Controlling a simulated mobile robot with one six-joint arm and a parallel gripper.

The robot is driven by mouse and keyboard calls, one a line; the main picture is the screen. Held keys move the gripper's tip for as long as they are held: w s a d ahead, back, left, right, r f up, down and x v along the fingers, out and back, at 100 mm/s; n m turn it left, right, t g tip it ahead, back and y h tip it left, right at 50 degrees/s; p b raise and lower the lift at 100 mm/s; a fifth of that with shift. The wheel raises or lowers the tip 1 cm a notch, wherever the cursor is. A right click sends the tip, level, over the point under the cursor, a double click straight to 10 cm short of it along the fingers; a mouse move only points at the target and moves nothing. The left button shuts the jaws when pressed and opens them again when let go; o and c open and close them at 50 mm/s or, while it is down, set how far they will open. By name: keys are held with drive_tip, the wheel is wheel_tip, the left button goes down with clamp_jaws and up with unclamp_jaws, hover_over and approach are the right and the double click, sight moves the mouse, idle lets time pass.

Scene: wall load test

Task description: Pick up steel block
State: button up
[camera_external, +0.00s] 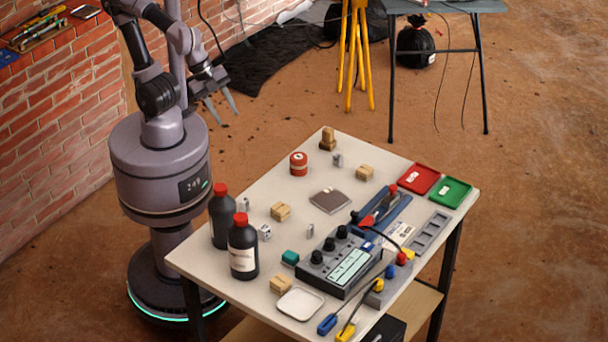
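Several small grey metallic pieces stand on the white table (205,257); I cannot tell for sure which is the steel block. One small grey block (337,160) is near the far end, between a red tin and wooden blocks. A slim grey piece (310,230) stands near the middle. Two grey cubes (265,233) (243,204) stand at the left, beside dark bottles. My gripper (225,117) is raised beyond the table's far left edge, away from all of them. Its two fingers are spread and nothing shows between them.
Two dark bottles with red caps (243,250) stand tall at the left edge. A grey meter box (340,263) with cables fills the front right. Wooden blocks (281,211), a red tin (299,163), a red tray (419,179) and a green tray (450,192) are also on the table.

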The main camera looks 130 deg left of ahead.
drive_tip(key=w+d+m+g+h+p, duration=0.1)
drive_tip(key=w+d+m+g+p, duration=0.25)
drive_tip(key=w+m+p, duration=0.35)
drive_tip(key=m+g+b, duration=0.2)
drive_tip(key=b, duration=0.2)
hover_over(245, 200)
drive_tip(key=shift+t+h, duration=0.25)
drive_tip(key=shift+h, duration=0.05)
drive_tip(key=f, duration=1.7)
drive_tip(key=shift+s+a, duration=0.1)
drive_tip(key=shift+s, duration=0.25)
drive_tip(key=f+b, duration=0.1)
drive_tip(key=f, duration=0.2)
drive_tip(key=f+b, duration=0.1)
drive_tip(key=f, duration=0.1)
drive_tip(key=shift+w+f+b, duration=0.3)
drive_tip(key=shift+f, duration=0.05)
drive_tip(key=shift+r, duration=0.2)
drive_tip(key=shift+c, duration=0.2)
clamp_jaws()
